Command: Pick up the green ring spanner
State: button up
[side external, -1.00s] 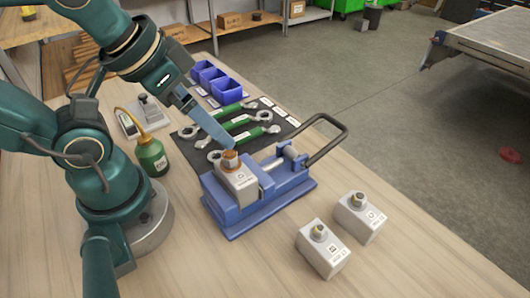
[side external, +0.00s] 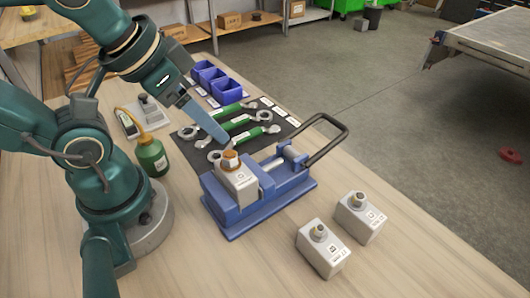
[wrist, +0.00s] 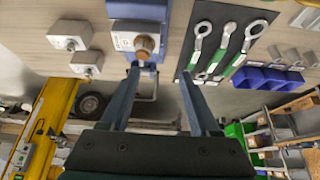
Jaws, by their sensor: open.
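Several green-handled spanners lie side by side on a dark mat (side external: 205,143): a far one (side external: 228,111), a middle one (side external: 238,122) and a near one (side external: 246,136). In the wrist view they show at right, as a left one (wrist: 201,48), a middle one (wrist: 221,48) and a right one (wrist: 242,54) with a large ring end. I cannot tell for sure which is the ring spanner. My gripper (side external: 221,138) is above the mat's near edge, beside the vise. In the wrist view, its fingers (wrist: 160,70) are apart and empty, left of the spanners.
A blue vise (side external: 245,215) with a bar handle holds a block with a rusty nut (side external: 230,160), close to my gripper. Two similar blocks (side external: 323,247) (side external: 360,217) stand at front right. Blue bins (side external: 226,90) stand behind the mat; a green bottle (side external: 151,157) stands left.

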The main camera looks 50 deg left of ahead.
jog(key=w+a+r+m, duration=0.2)
jog(key=w+a+r, duration=0.15)
jog(key=w, duration=0.25)
jog(key=n+g, duration=0.2)
jog(key=g, duration=0.4)
send_over(222, 110)
notch_tip(222, 110, down, 13)
jog(key=shift+r, duration=0.15)
jog(key=shift+f, duration=2.35)
grip_shut()
